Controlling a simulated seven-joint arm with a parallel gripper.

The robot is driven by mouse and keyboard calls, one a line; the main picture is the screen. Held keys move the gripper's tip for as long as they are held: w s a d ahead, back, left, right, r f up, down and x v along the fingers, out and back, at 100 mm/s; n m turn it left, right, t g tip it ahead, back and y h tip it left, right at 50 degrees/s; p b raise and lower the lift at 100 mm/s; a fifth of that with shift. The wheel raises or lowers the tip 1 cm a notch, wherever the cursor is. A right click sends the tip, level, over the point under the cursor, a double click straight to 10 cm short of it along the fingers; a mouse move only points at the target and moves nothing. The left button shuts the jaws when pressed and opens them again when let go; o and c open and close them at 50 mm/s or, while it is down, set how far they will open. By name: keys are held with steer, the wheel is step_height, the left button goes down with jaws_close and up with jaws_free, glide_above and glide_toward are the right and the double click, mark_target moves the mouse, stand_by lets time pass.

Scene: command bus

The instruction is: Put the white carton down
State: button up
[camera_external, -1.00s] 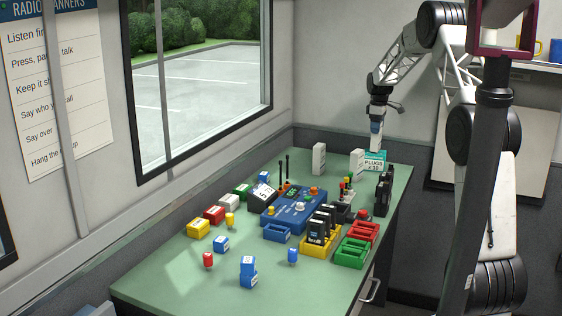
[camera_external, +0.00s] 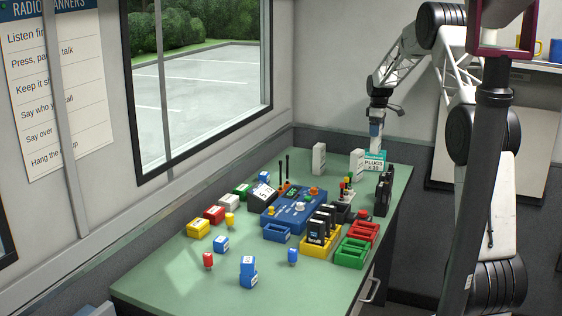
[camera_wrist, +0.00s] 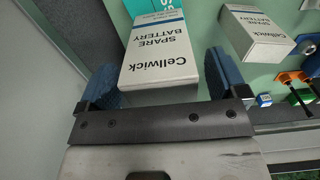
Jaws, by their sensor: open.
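A white carton (camera_wrist: 158,55) marked "Cellwick SPARE BATTERY" stands between the spread blue fingers of my gripper (camera_wrist: 165,85) in the wrist view. In the external view my gripper (camera_external: 376,131) points down at the far end of the green table, just above and behind the teal PLUGS box (camera_external: 375,161). A small white part of the carton (camera_external: 376,145) shows under the fingers. Its base is hidden, so I cannot tell what it rests on.
The teal box (camera_wrist: 152,8) is close beyond the carton. Another white carton (camera_wrist: 258,35) stands to the right; white cartons (camera_external: 357,163) and (camera_external: 319,158) stand left of my gripper. A blue console (camera_external: 293,207), bins and blocks crowd the middle. Free table lies at front left.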

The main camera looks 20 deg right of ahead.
step_height(320, 180, up, 12)
steer(key=shift+r, duration=0.15)
stand_by(0.7)
steer(key=shift+a, duration=0.1)
stand_by(0.6)
steer(key=s+a+r+m, duration=0.2)
steer(key=s+a+r, duration=0.3)
steer(key=s, duration=0.5)
steer(key=s+a+r+m+t, duration=0.1)
steer(key=s+a+r, duration=0.2)
steer(key=s+a, duration=0.45)
steer(key=s+a+r+m, duration=0.2)
steer(key=s+a+r, duration=0.2)
steer(key=s, duration=0.8)
steer(key=s+a+f+m, duration=0.1)
steer(key=s+a+f, duration=0.2)
steer(key=s, duration=0.8)
steer(key=s+a+f+m+t, duration=0.1)
steer(key=s+a+f, duration=0.1)
steer(key=s, duration=0.9)
steer(key=s+a+f+m, duration=0.2)
steer(key=s+a+f, duration=0.1)
steer(key=s, duration=0.8)
steer(key=shift+a+f+t, duration=0.3)
steer(key=shift+a, duration=0.25)
